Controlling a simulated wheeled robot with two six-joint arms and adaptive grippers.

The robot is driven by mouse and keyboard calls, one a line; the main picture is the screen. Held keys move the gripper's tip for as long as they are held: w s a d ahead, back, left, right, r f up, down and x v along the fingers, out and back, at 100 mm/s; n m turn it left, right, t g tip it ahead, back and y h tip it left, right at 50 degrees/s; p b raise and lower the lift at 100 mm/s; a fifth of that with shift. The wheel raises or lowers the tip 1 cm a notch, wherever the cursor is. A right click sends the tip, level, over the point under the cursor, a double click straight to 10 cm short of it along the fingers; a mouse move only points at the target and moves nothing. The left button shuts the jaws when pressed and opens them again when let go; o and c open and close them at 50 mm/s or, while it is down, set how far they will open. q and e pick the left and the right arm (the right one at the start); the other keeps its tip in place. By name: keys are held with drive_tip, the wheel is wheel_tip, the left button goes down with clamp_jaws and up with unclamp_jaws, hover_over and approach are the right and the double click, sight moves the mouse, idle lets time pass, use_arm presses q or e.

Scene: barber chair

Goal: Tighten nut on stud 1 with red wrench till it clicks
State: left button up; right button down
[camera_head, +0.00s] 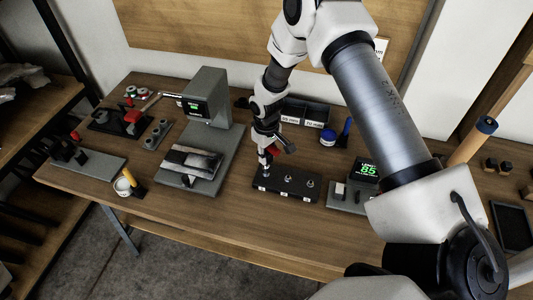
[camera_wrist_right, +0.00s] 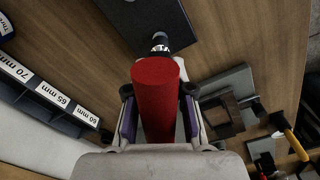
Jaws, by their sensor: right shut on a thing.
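The red wrench (camera_head: 267,158) stands roughly upright over the leftmost stud of the black stud plate (camera_head: 297,190). My right gripper (camera_head: 271,148) is shut on its thick red handle (camera_wrist_right: 158,100), which fills the space between the fingers in the wrist view. Two other studs (camera_head: 288,182) stand free to the right. My left gripper is not in view.
A grey box with a green display reading 85 (camera_head: 367,170) stands right of the plate. A grey press-like machine (camera_head: 209,100) stands to the left. The wooden front table edge is clear.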

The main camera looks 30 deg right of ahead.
drive_tip(key=shift+f+b, duration=0.45)
drive_tip(key=shift+f, duration=0.25)
idle(0.5)
drive_tip(key=shift+r+m+p, duration=0.15)
drive_tip(key=shift+m+p, duration=0.5)
drive_tip(key=shift+m, duration=0.25)
drive_tip(key=shift+m+p, duration=0.55)
drive_tip(key=shift+m, duration=0.95)
